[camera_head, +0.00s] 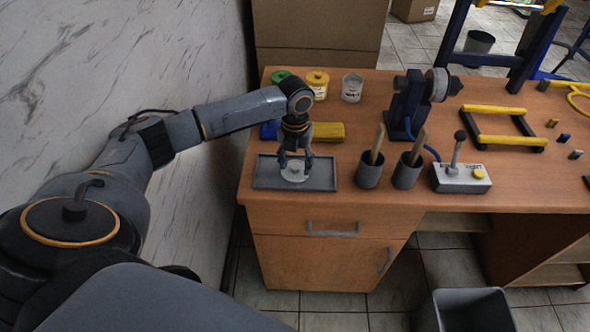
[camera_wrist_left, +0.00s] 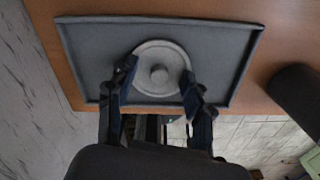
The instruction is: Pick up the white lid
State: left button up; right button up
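The white lid (camera_head: 294,176) is a flat round disc with a small knob in its middle. It lies on the grey tray (camera_head: 262,181) at the table's front left. In the left wrist view the lid (camera_wrist_left: 160,54) rests inside the tray's rim (camera_wrist_left: 250,60). My left gripper (camera_head: 294,162) points down over the lid. In the wrist view its fingers (camera_wrist_left: 156,78) are spread apart, one at each side of the lid, with the knob between them and clear of both. Whether the fingertips touch the lid's edge is hard to tell. My right gripper is not in view.
Two dark cups (camera_head: 369,170) with wooden-handled tools stand right of the tray. Behind the arm are a yellow roll (camera_head: 328,131), a yellow-lidded pot (camera_head: 318,84) and a white can (camera_head: 352,88). A control box (camera_head: 461,178) with a lever stands farther right. A marbled wall bounds the left.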

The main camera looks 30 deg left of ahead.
pick_arm(q)
jog(key=shift+s+f, duration=0.2)
jog(key=shift+f, duration=0.15)
